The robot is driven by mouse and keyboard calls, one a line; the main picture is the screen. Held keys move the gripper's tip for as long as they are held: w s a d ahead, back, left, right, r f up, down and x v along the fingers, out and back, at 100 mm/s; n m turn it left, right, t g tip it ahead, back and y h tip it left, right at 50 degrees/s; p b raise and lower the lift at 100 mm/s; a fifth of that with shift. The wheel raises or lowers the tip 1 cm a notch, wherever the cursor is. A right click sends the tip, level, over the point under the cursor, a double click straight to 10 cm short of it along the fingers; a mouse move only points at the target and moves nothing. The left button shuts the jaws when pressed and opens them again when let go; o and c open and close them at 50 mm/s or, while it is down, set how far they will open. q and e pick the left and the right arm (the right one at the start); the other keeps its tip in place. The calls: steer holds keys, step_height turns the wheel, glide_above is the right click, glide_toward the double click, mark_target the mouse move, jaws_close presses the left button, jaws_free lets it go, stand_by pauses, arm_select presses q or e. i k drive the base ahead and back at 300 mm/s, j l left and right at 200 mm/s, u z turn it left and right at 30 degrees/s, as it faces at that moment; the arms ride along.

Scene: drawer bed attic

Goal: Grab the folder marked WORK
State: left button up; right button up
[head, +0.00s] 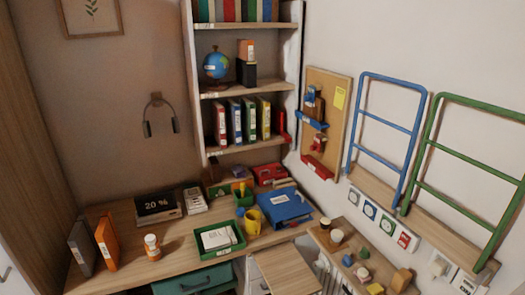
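Several upright folders with white spine labels stand on the wall shelf: a red folder (220,123), a blue folder (235,121), a green folder (249,119) and a yellow folder (264,117). A blue folder or case (285,208) with a white label lies flat on the desk. An orange folder (106,241) with a pale label and a grey folder (82,248) stand at the desk's left end. The label lettering is too small to read, so I cannot tell which one says WORK. Neither of my grippers shows in the head view.
The desk (190,240) also holds an orange-and-white bottle (152,247), a green tray (220,252), a yellow mug (252,222) and a "20 %" display (158,206). Blue (388,124) and green (470,145) rails stand at the right wall. A globe (216,65) sits above the shelved folders.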

mark_target(107, 238)
steer(key=u, duration=1.25)
